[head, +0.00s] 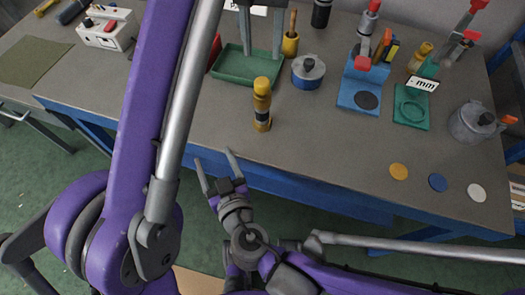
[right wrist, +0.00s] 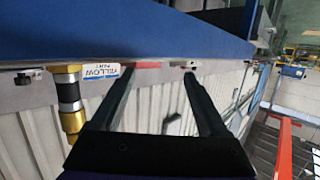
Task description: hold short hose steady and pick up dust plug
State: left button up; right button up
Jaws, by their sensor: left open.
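A short upright cylinder (head: 262,118), yellow at the top with a dark band and a brass-coloured lower part, stands near the table's front edge. It looks like the short hose; I cannot tell a separate dust plug on it. It also shows at the left of the right wrist view (right wrist: 69,95). My right gripper (head: 212,165) is open and empty at the table's front edge, left of the cylinder and apart from it. Its two dark fingers also show in the right wrist view (right wrist: 158,75), with nothing between them.
A green tray (head: 232,75) stands behind the cylinder, with a blue-grey pot (head: 308,72) to its right. A blue stand (head: 352,98), a green stand (head: 411,112) and a grey pot (head: 470,124) are further right. The table's front middle is clear.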

aim_at(262, 120)
jog(key=d+r+m+t+h, duration=0.1)
jog(key=d+h, duration=0.1)
jog(key=d, duration=0.1)
jog(key=d+r+m+t+h, duration=0.1)
jog(key=d+m+h, duration=0.1)
jog(key=d, duration=0.2)
jog(key=d+r+m+t+h, duration=0.1)
jog(key=d+t, duration=0.1)
jog(key=d, duration=0.2)
jog(key=shift+w+m+h, duration=0.25)
jog(key=shift+m+h, duration=0.05)
jog(key=shift+h, duration=0.1)
jog(key=shift+w+d+r, duration=0.1)
jog(key=shift+w+d, duration=0.05)
jog(key=shift+w, duration=0.15)
jog(key=w, duration=1)
grip_shut()
